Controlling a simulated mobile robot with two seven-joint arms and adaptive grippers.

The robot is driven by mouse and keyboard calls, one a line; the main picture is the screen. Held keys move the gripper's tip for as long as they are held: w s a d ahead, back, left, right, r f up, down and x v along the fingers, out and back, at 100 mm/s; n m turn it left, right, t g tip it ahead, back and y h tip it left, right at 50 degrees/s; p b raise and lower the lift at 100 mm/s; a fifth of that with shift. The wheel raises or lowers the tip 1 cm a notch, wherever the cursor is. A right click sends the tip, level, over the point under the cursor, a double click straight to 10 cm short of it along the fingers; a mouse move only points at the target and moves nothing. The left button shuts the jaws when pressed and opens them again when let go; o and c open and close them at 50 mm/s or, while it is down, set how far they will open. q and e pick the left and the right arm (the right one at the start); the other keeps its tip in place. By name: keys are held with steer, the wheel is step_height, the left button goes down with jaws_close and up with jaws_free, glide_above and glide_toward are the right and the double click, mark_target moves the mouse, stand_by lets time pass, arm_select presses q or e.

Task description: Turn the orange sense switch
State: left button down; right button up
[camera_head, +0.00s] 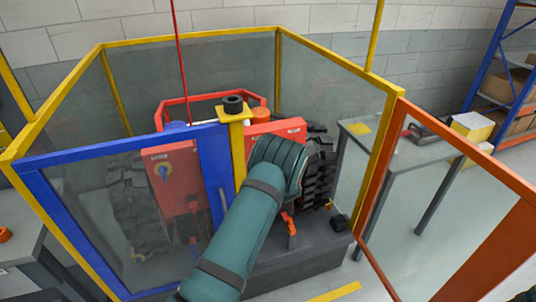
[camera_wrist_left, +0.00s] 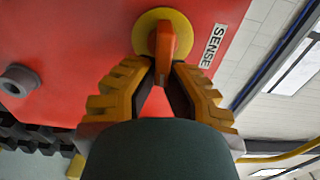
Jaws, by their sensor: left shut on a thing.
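The orange sense switch (camera_wrist_left: 165,42) sits on a round yellow plate (camera_wrist_left: 143,32) on a red panel, beside a white label reading SENSE (camera_wrist_left: 213,46). In the left wrist view my left gripper (camera_wrist_left: 166,76) has its dark-tipped yellow fingers on either side of the switch handle, closed on its near end. The handle runs roughly along the picture's vertical. In the head view my teal left arm reaches into the cage to the red carrier (camera_head: 178,170); the arm hides the switch and the gripper there. My right gripper is in neither view.
A yellow-framed clear cage (camera_head: 190,36) surrounds the carrier, with a blue-framed panel (camera_head: 120,143) at front left and an orange-framed panel (camera_head: 470,164) at right. Black tracks (camera_head: 318,180) flank the arm. A grey table (camera_head: 410,153) stands at right behind the clear panel.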

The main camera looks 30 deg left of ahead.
arm_select(q)
steer(key=c, duration=1)
jaws_free()
steer(key=shift+a+f, duration=0.1)
steer(key=v, duration=1.2)
steer(key=shift+s, duration=0.1)
